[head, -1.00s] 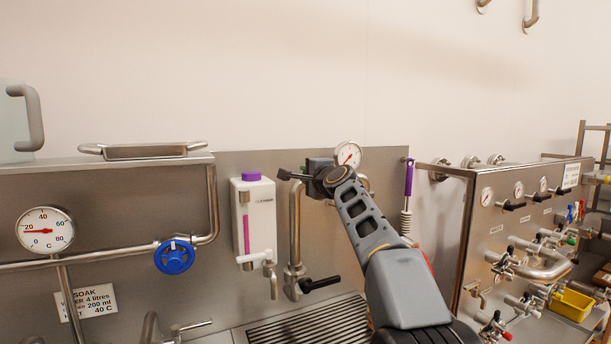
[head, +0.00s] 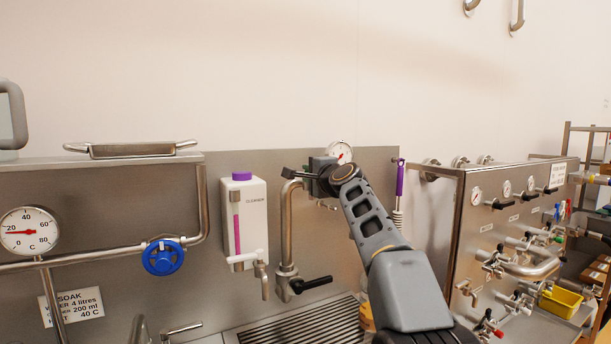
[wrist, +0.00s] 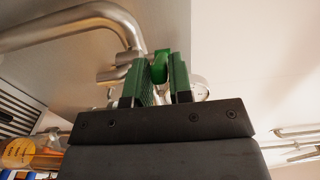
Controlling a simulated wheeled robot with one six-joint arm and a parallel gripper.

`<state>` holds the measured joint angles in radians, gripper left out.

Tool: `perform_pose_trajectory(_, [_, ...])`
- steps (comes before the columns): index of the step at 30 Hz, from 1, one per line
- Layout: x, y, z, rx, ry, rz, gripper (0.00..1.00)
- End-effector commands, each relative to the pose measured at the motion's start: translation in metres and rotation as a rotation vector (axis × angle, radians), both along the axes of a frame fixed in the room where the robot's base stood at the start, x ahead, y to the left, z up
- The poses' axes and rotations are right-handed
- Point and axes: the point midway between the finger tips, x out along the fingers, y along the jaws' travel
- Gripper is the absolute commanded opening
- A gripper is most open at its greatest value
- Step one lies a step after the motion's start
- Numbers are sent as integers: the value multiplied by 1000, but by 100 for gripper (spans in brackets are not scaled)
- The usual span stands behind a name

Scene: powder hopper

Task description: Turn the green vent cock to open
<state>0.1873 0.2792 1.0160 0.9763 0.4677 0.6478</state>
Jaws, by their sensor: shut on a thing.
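The green vent cock shows in the wrist view as a small green handle (wrist: 160,67) beside the curved steel pipe (wrist: 85,20). My gripper (wrist: 164,66) has its two green-padded fingers on either side of this handle and is shut on it. In the head view the cock and my fingertips are hidden behind my wrist, which is by the top bend of the steel standpipe (head: 289,225). I cannot tell the cock's exact angle.
A round gauge (head: 340,152) is just behind my wrist. A purple-handled spray (head: 400,180) hangs close to the right of my arm. A white dispenser (head: 245,220) and a blue handwheel (head: 162,257) are to the left. A valve panel (head: 500,235) stands at right.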

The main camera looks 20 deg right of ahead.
Motion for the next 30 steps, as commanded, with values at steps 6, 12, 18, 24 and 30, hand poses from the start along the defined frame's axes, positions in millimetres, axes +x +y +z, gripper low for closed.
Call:
perform_pose_trajectory(6, [1,-2,-1,-2,2,-5,3])
perform_pose_trajectory(12, [1,-12,-2,0,2,-6,3])
perform_pose_trajectory(18, [0,-19,-1,-1,1,-7,3])
perform_pose_trajectory(24, [0,-18,0,-1,0,-6,3])
perform_pose_trajectory(30, [1,-25,0,-1,0,-6,3])
